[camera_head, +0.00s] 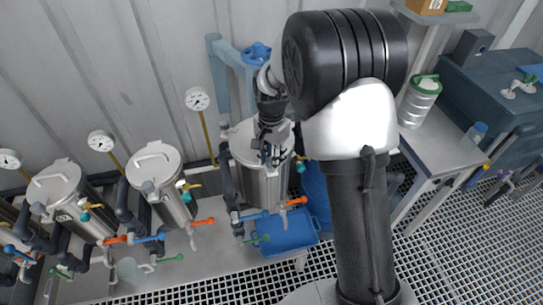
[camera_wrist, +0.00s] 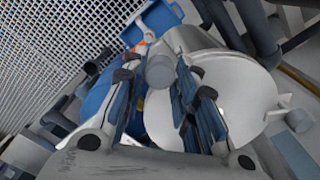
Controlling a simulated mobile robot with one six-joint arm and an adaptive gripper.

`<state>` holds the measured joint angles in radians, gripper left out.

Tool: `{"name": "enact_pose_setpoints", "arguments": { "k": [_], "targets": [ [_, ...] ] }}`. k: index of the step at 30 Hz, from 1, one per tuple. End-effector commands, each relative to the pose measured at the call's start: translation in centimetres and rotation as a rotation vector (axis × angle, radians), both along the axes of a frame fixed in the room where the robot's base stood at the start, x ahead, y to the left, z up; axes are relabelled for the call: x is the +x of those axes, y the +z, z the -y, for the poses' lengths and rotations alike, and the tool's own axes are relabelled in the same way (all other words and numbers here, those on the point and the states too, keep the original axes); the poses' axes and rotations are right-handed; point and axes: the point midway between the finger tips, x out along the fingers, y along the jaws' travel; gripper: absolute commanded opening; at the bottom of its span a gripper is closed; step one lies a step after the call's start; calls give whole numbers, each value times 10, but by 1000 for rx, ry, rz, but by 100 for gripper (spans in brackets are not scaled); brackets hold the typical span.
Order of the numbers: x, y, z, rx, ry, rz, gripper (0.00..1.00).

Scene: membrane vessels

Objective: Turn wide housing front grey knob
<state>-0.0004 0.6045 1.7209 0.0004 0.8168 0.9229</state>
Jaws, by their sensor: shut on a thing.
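The wide housing (camera_head: 255,183) is a silvery upright vessel with a round lid, in the middle of the head view. Its lid (camera_wrist: 235,95) fills the right of the wrist view. The front grey knob (camera_wrist: 160,72) is a short round cap at the lid's edge, between my two fingers in the wrist view. My gripper (camera_head: 270,158) points down over the lid's front edge and hides the knob in the head view. In the wrist view my gripper (camera_wrist: 154,76) is shut on the grey knob, with one finger on each side.
Narrower housings (camera_head: 165,190) with gauges stand to the left. An orange-handled valve (camera_head: 295,201) and a blue tray (camera_head: 290,243) lie low in front of the wide housing. A pale blue frame (camera_head: 217,75) rises behind it. A bench with a canister (camera_head: 418,103) stands right.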

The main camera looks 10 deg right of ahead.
Motion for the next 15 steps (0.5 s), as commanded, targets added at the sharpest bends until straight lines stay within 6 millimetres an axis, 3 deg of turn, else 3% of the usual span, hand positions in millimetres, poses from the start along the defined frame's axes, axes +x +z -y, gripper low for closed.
{"name": "enact_pose_setpoints", "arguments": {
  "k": [8, 15],
  "targets": [
    [1, 2, 1, -1, 110, 2, 3],
    [1, 3, 0, -1, 320, 2, 3]
  ]
}}
